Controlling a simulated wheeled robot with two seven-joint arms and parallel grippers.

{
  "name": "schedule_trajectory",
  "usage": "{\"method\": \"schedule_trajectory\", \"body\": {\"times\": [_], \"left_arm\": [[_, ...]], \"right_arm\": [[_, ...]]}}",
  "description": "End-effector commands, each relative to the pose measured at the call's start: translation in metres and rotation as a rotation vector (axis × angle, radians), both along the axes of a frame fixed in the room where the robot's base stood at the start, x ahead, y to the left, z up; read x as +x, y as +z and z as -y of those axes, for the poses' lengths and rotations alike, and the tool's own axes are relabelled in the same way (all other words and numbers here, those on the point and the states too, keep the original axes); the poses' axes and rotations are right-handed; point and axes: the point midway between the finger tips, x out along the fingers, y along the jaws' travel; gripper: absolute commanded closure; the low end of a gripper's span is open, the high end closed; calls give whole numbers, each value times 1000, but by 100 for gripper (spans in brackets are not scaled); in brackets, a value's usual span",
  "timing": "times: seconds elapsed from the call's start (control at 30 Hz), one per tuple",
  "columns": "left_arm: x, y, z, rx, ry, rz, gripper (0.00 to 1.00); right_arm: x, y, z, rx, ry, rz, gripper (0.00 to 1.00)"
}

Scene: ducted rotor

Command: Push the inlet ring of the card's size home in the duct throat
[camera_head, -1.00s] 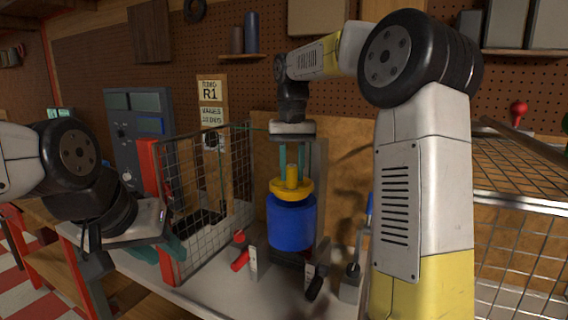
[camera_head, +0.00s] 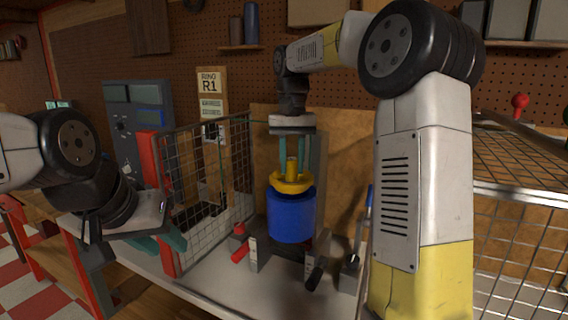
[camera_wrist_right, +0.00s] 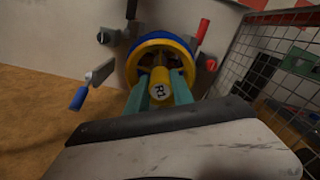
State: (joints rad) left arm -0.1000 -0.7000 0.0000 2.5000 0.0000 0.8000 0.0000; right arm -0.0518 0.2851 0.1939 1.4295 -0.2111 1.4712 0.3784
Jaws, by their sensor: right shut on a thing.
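The yellow inlet ring (camera_head: 291,185) with its upright knob is at the top of the blue duct (camera_head: 291,220). My right gripper (camera_head: 292,160) comes from above, its teal fingers shut on the knob. In the right wrist view the knob (camera_wrist_right: 161,84) reads R1 between the fingers, and the ring (camera_wrist_right: 133,63) lies within the blue rim. The ring's underside is hidden, so I cannot tell how deep it sits. The card (camera_head: 209,84) reads RING R1. My left gripper (camera_head: 168,244) is open and empty at the left, apart from the duct.
A wire mesh panel (camera_head: 208,190) with a red post stands left of the duct, and a mesh cage (camera_head: 520,200) stands at the right. Clamps with red (camera_head: 240,253), black (camera_head: 314,278) and blue (camera_head: 370,196) handles surround the duct's base. A grey instrument cabinet (camera_head: 135,130) stands behind.

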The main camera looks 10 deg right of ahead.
Motion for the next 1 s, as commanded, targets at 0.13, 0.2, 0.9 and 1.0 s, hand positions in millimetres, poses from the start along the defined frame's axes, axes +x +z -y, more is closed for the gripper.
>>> {"method": "schedule_trajectory", "body": {"times": [0.13, 0.2, 0.9, 1.0], "left_arm": [[0, 0, 0, 0, 0, 0, 64], [0, 0, 0, 0, 0, 0, 64], [0, 0, 0, 0, 0, 0, 64], [0, 0, 0, 0, 0, 0, 64]], "right_arm": [[0, -4, 0, 0, 0, -1, 100], [0, -6, 0, 0, 0, -1, 100], [0, -26, 0, 0, 0, -1, 100], [0, -26, 0, 0, 0, 0, 68]]}}
